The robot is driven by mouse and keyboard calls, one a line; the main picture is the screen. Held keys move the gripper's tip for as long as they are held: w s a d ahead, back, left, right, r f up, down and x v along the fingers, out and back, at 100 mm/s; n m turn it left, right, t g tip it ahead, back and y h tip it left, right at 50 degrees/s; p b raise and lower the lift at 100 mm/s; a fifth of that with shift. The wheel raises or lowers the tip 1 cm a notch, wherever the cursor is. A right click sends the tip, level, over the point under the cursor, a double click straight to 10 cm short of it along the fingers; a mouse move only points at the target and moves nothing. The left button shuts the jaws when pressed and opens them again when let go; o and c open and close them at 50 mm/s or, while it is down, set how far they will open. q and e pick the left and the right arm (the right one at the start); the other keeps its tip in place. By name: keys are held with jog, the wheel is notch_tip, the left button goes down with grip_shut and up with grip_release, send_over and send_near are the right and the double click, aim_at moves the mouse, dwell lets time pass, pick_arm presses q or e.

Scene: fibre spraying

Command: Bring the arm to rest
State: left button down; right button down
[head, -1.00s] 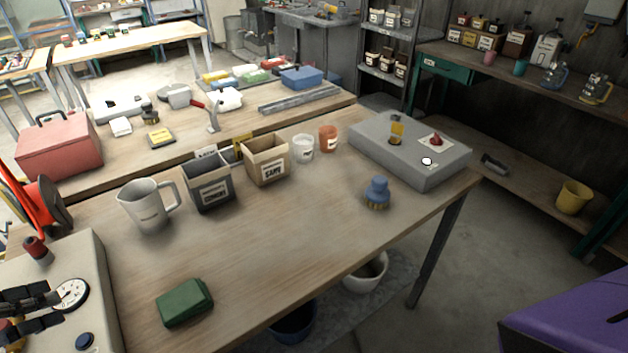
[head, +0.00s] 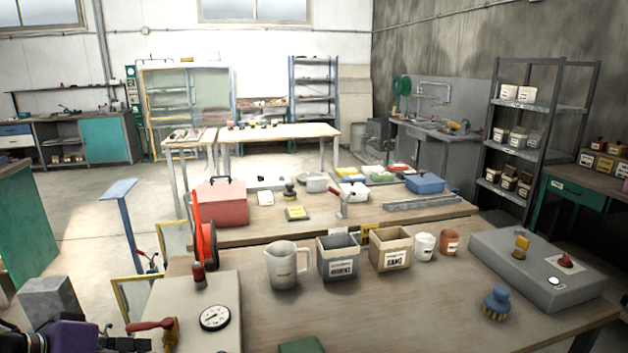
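My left arm shows at the lower left edge, purple and black. Its dark gripper (head: 126,343) is low beside the grey machine box (head: 188,300), cut by the bottom edge, and I cannot tell how its fingers stand. I see nothing held in it. My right gripper is not in view. The box carries a round gauge (head: 215,317) and a red-handled lever (head: 150,326).
The near bench (head: 350,318) holds a grey jug (head: 286,265), a dark bin (head: 338,257), a cardboard bin (head: 390,249), two cups, a blue brush (head: 496,303) and a grey control box (head: 535,270). A green block (head: 302,345) lies at the bottom edge. Open floor lies at left.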

pick_arm(q)
jog(key=s+f+m+y, duration=0.1)
jog(key=s+f+y, duration=0.1)
jog(key=s+f, duration=0.65)
jog(key=s+f+m+y, duration=0.1)
jog(key=s+f+y, duration=0.1)
jog(key=s+f, duration=0.65)
jog(key=s+d+f+g+y, duration=0.1)
jog(key=s+d+f+g, duration=0.15)
jog(key=s+f, duration=0.4)
jog(key=s+d+f+g+y, duration=0.1)
jog(key=s+d+f+g, duration=0.2)
jog(key=s, duration=0.7)
jog(key=w+d+f+t+h+p, duration=0.1)
jog(key=w+d+f+t, duration=0.1)
jog(key=w+f+t, duration=0.4)
jog(key=shift+w+d+r+x, duration=0.2)
jog(key=shift+w+r+x, duration=0.1)
jog(key=shift+x, duration=2.1)
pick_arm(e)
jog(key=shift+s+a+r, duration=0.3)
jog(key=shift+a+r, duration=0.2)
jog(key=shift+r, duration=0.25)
pick_arm(q)
jog(key=shift+t, duration=0.25)
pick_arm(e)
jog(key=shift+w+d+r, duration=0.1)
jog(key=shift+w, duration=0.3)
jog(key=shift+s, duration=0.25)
